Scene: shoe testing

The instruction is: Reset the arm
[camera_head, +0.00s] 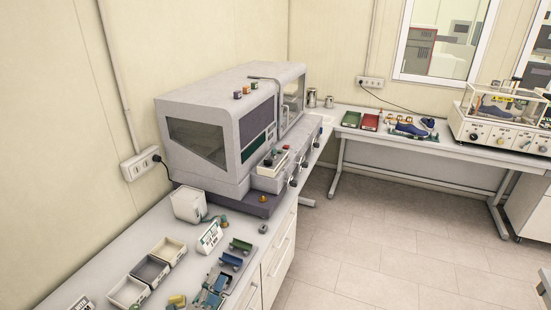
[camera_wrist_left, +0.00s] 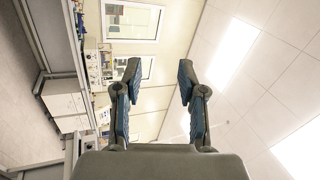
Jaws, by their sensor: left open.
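My left gripper (camera_wrist_left: 159,70) is open and empty in the left wrist view. Its two dark fingers with blue pads stand wide apart, with nothing between them. Behind them are the pale wall, a window and the ceiling, so it is held clear of the benches. My right gripper is not in view.
A grey testing machine (camera_head: 205,105) stands on the left bench. In front are open trays (camera_head: 168,250) and small green and blue parts (camera_head: 231,261). A blue shoe (camera_head: 411,130) lies on the back bench beside a clear-cased tester (camera_head: 497,120). The tiled floor (camera_head: 365,245) is clear.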

